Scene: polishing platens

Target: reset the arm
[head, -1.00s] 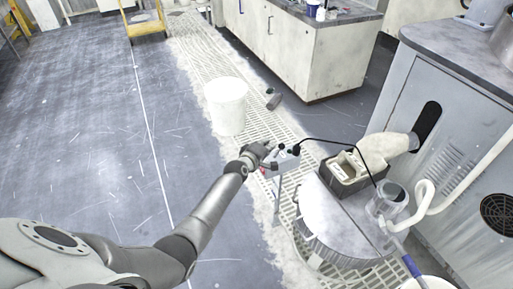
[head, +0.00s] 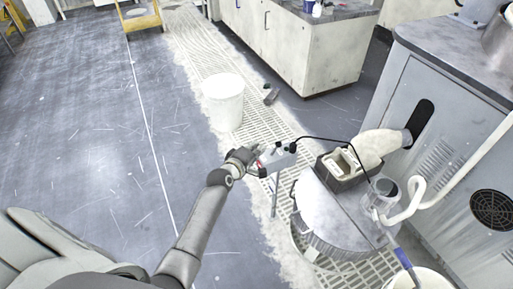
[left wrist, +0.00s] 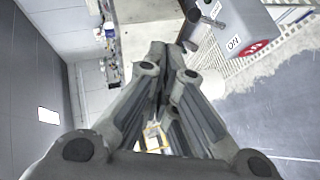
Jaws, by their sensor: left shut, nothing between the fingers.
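My left arm reaches in from the lower left of the head view. Its dark gripper (head: 243,157) is shut and empty, just left of a small grey control box (head: 279,156) on a thin post. In the head view I cannot tell whether they touch. In the left wrist view the shut fingers (left wrist: 172,58) point up the picture, and the box (left wrist: 236,22) is to their right, with an "ON" label and a red round part. My right gripper is not in view.
A white bucket (head: 223,103) stands beyond the gripper on the floor grating. A round metal lidded drum (head: 325,215) and a grey machine cabinet (head: 440,150) are to the right. A black cable runs from the box. Open blue-grey floor (head: 90,140) lies to the left.

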